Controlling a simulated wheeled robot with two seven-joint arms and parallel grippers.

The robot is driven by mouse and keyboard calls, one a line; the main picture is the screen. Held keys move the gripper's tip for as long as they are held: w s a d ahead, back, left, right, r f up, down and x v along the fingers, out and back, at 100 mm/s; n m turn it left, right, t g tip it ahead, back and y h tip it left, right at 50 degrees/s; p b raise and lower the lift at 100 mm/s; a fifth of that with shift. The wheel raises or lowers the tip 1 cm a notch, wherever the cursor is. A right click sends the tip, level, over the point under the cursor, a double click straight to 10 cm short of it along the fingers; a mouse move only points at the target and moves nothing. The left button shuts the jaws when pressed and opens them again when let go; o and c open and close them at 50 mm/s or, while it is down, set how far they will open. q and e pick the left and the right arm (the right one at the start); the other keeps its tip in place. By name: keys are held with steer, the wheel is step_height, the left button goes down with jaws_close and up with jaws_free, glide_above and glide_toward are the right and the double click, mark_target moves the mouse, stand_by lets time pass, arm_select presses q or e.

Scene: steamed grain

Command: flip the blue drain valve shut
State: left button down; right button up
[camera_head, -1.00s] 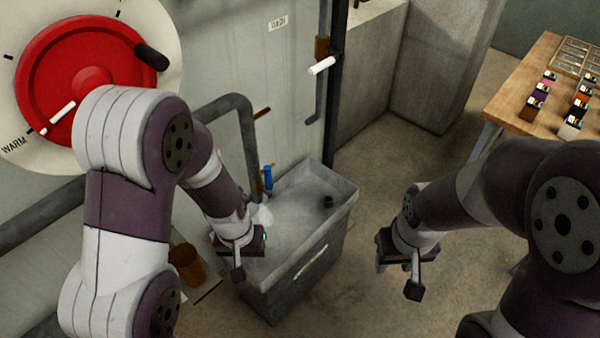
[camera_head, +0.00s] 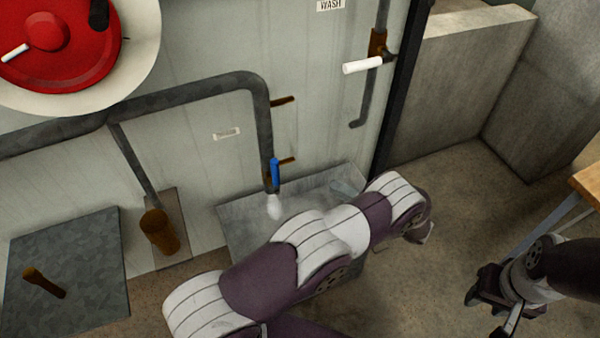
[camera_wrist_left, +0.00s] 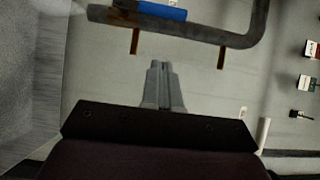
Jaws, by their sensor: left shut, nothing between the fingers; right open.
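The blue drain valve handle (camera_head: 275,171) sits near the lower end of the grey drain pipe (camera_head: 258,110), pointing up and down along it. White steam or water (camera_head: 274,207) shows at the pipe's mouth. In the left wrist view the blue handle (camera_wrist_left: 162,11) lies along the pipe at the top edge, beyond my fingers. My left gripper (camera_wrist_left: 163,68) is shut and empty, apart from the handle. In the head view my left arm reaches over the basin, and its gripper (camera_head: 424,232) is partly hidden. My right gripper (camera_head: 492,308) is open at the lower right, far from the valve.
A grey basin (camera_head: 240,222) stands under the pipe, partly covered by my left arm. A white-handled valve (camera_head: 362,66) is on the wall to the right.

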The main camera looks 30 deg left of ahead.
arm_select(q)
steer(key=shift+w+d, duration=0.1)
steer(key=shift+w, duration=0.05)
steer(key=p, duration=0.3)
glide_toward(276, 178)
steer(key=w+a+r, duration=0.2)
steer(key=w+a, duration=0.1)
steer(key=w, duration=0.3)
steer(key=shift+s+a+f+p, duration=0.2)
steer(key=shift+s+a+p, duration=0.1)
steer(key=shift+s+a, duration=0.45)
steer(key=shift+s+a+f+p, duration=0.2)
steer(key=shift+s+a+p, duration=0.05)
steer(key=shift+s+a, duration=0.5)
steer(key=shift+a, duration=0.15)
